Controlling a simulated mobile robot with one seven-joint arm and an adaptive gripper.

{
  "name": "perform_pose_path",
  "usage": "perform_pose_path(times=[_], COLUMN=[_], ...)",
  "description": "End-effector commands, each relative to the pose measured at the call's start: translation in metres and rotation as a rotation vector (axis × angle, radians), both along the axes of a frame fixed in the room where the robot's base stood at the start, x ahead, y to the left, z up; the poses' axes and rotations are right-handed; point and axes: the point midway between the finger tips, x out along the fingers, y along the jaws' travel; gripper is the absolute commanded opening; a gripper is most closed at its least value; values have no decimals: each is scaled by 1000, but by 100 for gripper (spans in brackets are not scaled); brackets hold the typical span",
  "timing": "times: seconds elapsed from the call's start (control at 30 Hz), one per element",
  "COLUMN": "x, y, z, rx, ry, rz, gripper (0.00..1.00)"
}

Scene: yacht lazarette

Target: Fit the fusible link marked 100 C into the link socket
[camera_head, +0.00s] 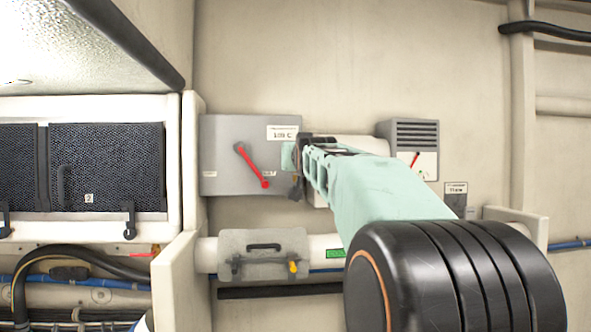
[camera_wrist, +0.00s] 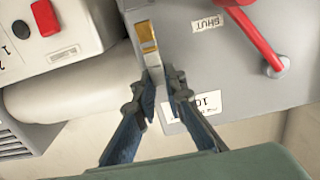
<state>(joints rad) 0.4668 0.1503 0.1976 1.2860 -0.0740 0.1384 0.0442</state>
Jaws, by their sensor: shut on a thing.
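In the wrist view my gripper (camera_wrist: 162,82) is shut on a small flat metal strip, the fusible link (camera_wrist: 147,40), with a brass-coloured part near its far end. I cannot read any mark on it. The link lies over the edge of a grey box (camera_wrist: 200,60), beside the SHUT label; whether it touches the box is not clear. In the head view this grey box (camera_head: 222,155) is on the wall, left of my arm, with a red lever and a placard that seems to read 100 C. I cannot make out the link socket; my gripper and arm may hide it.
A pale cylinder (camera_head: 360,145) lies behind my arm, with a vented grey unit (camera_head: 415,135) to its right. A white pipe with a grey hatch (camera_head: 262,255) runs below. A white partition (camera_head: 178,280) and dark-panelled cabinet (camera_head: 105,165) stand at left.

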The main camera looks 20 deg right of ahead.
Motion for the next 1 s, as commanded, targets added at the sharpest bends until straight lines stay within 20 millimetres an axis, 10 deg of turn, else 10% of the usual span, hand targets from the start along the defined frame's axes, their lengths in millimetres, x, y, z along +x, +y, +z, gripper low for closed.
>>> perform_pose_path(times=[0.47, 0.63, 1.0], x=[1, 1, 1], y=[1, 1, 1], z=[-32, -32, -31], rx=[0, 0, 0], ry=[1, 1, 0], rz=[0, 1, 1], gripper=[0, 27, 28])
